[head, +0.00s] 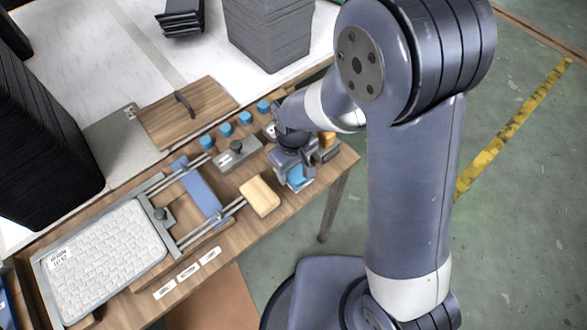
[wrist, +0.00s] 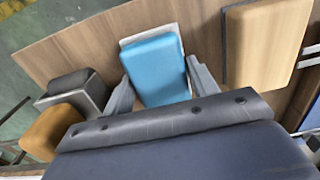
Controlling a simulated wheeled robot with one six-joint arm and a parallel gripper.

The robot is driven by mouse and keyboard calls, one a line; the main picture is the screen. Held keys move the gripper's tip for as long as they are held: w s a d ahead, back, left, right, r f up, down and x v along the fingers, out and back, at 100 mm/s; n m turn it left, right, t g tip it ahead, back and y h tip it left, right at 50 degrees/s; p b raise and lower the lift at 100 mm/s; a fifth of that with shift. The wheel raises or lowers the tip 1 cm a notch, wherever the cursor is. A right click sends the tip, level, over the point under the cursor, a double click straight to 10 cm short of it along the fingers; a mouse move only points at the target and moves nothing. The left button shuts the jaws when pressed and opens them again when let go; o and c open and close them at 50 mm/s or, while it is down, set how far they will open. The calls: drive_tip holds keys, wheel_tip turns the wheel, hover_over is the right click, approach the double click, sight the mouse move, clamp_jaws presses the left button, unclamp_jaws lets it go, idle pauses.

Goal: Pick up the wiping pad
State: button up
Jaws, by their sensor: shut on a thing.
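The wiping pad (head: 298,174) has a bright blue top over a pale base and is at the right end of the wooden bench, partly hidden by my gripper. It also shows in the wrist view (wrist: 155,68), between my two grey fingers. My gripper (wrist: 162,88) is shut on it, with one finger at each side. In the head view my gripper (head: 294,180) points down at the bench. I cannot tell whether the pad touches the wood.
A tan block (head: 259,195) lies just left of the pad. Orange (wrist: 52,130) and dark (wrist: 76,86) blocks stand on the other side. A grey box with a knob (head: 237,156), several blue knobs (head: 225,130) and a blue bar on rails (head: 201,190) are nearby.

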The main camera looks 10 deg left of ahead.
drive_tip(key=shift+r, duration=0.1)
wheel_tip(320, 180, up, 10)
drive_tip(key=shift+f, duration=0.1)
idle(0.3)
drive_tip(key=o, duration=0.4)
drive_tip(key=shift+c, duration=1.4)
drive_tip(key=shift+s, duration=0.1)
